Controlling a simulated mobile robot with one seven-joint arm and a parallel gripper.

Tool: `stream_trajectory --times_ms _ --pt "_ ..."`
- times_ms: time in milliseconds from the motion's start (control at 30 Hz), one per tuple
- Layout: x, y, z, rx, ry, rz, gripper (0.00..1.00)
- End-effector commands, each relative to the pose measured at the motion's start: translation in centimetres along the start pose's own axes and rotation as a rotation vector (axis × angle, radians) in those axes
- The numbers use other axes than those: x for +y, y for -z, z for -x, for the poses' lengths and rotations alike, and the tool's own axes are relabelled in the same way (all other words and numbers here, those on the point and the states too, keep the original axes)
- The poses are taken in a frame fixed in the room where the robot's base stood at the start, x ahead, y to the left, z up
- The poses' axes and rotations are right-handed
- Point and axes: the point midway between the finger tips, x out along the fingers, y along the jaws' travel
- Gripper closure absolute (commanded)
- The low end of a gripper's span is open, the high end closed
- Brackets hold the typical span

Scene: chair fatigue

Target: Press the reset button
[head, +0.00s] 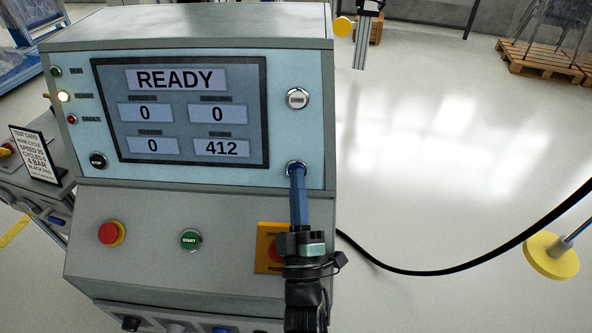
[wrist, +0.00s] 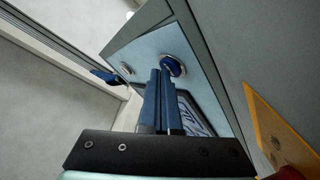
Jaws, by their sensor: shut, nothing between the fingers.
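A blue round button (wrist: 172,65) in a metal ring sits at the lower right of the light-blue control panel (head: 200,178). No label is readable on it, so I cannot confirm that it is the reset button. In the head view my gripper (head: 297,170) covers most of it, leaving part of its ring showing. My gripper is shut, with its two blue fingers together and nothing between them. In the wrist view the fingertips (wrist: 163,72) are right at the button's lower edge; I cannot tell whether they touch it.
The screen (head: 180,110) reads READY. A white-capped button (head: 297,99) is above the gripper. A red stop button (head: 111,232) and green START button (head: 190,240) are on the lower slope. A yellow plate (head: 268,245) is beside my gripper.

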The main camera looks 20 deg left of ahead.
Motion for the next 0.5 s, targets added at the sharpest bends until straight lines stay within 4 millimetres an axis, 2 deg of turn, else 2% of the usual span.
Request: stream_trajectory --times_ms 500 --pt "0.8 0.8 1.1 -0.001 0.000 0.000 1.00"
